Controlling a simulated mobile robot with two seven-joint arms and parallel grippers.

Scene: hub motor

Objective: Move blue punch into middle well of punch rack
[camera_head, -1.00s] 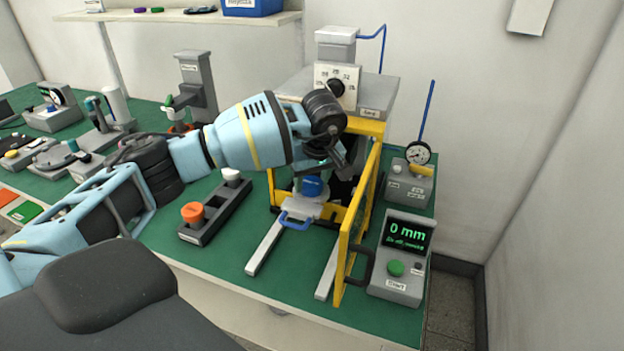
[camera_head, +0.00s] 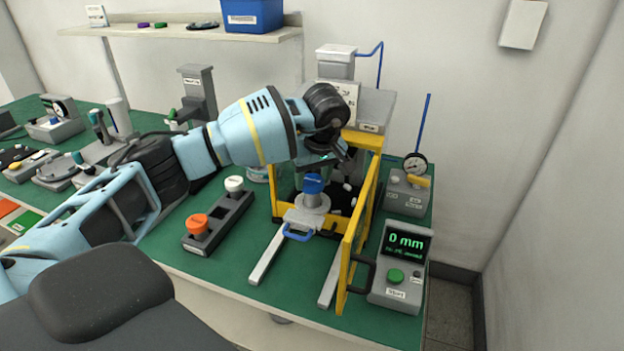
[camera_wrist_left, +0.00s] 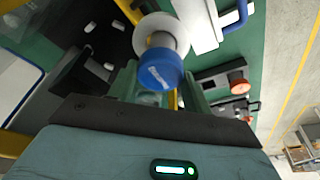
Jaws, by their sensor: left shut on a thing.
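The blue punch (camera_head: 313,184) has a blue cap on a grey shaft with a pale flange. It is upright in the yellow-framed press. My left gripper (camera_head: 322,165) is over it from above and shut on it. In the left wrist view the blue cap (camera_wrist_left: 160,70) shows between the fingers (camera_wrist_left: 160,88). The punch's lower end overlaps the grey carriage, so any gap there is hard to judge. The punch rack (camera_head: 218,222) is left of the press. It holds an orange punch (camera_head: 198,224) in front and a white one (camera_head: 234,184) at the back. Its middle well is dark and empty. My right gripper is out of view.
The yellow press door (camera_head: 352,240) stands open on the right. The carriage's blue handle (camera_head: 298,235) and two rails (camera_head: 266,256) extend forward. A control box (camera_head: 402,265) reads 0 mm. Green bench top lies clear between rack and rails.

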